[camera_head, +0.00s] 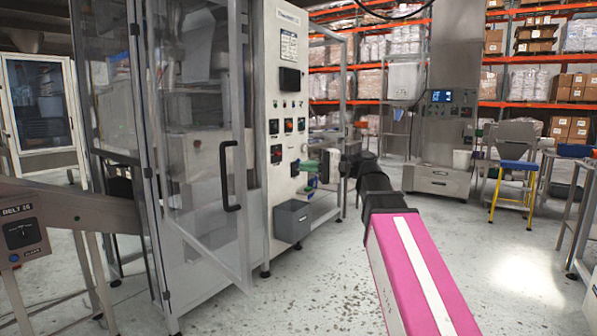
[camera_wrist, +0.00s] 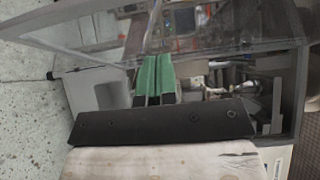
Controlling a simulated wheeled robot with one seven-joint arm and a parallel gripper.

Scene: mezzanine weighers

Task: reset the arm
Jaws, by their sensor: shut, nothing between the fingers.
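My arm reaches forward from the lower right of the head view, with a pink and white link and black joints. My gripper (camera_head: 309,166) is small in that view, in front of the tall machine's control panel (camera_head: 287,120). In the wrist view my gripper (camera_wrist: 156,62) shows two green fingers side by side, closed together, with nothing held. In the head view I cannot tell whether the gripper touches the panel or stands apart from it.
A glass-doored cabinet (camera_head: 205,190) with a black handle stands left of the panel. A conveyor (camera_head: 75,212) marked "BELT 26" is at far left. A grey bin (camera_head: 292,222) hangs low on the machine. A blue-seated yellow stool (camera_head: 517,166) stands right. Floor (camera_head: 500,265) is clear at right.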

